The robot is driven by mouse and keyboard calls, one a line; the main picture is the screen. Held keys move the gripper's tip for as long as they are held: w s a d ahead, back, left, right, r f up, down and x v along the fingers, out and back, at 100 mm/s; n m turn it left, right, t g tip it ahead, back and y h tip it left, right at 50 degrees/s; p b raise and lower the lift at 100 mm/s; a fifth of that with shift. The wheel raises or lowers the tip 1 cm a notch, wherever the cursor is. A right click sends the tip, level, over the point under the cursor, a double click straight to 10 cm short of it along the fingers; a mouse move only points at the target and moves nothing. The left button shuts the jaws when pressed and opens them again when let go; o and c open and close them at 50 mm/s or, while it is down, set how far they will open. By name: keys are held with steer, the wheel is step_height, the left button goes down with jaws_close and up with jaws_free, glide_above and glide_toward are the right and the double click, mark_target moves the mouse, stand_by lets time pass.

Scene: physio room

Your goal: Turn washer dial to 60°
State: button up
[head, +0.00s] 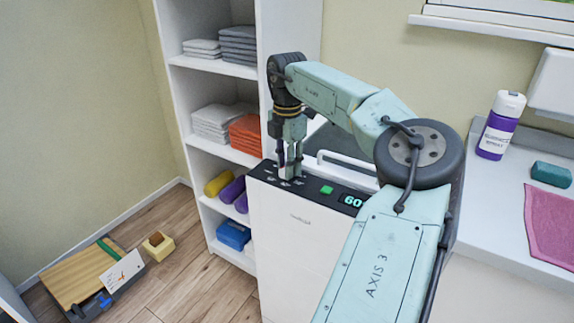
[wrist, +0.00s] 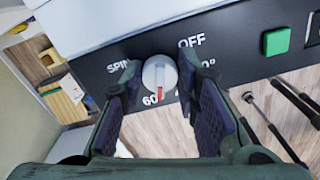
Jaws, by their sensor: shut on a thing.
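The washer (head: 295,226) is a white top-loader with a black control panel along its front top edge. Its dial (wrist: 160,74) is a pale round knob with a red pointer mark, and the mark points at the "60" label. The panel display (head: 352,200) reads 60 in lit digits. My gripper (head: 290,168) points down over the left part of the panel. In the wrist view my gripper (wrist: 160,85) has a finger on each side of the dial and is shut on it. The fingers partly cover the other labels around the dial.
A green button (head: 326,190) sits right of the dial on the panel. A white shelf (head: 215,68) with towels and rolls stands left of the washer. A wooden board (head: 85,275) lies on the floor.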

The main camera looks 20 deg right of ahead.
steer(key=shift+m, duration=0.6)
steer(key=o, duration=1.1)
steer(key=shift+o, duration=0.2)
step_height(320, 180, up, 12)
steer(key=shift+a, duration=0.1)
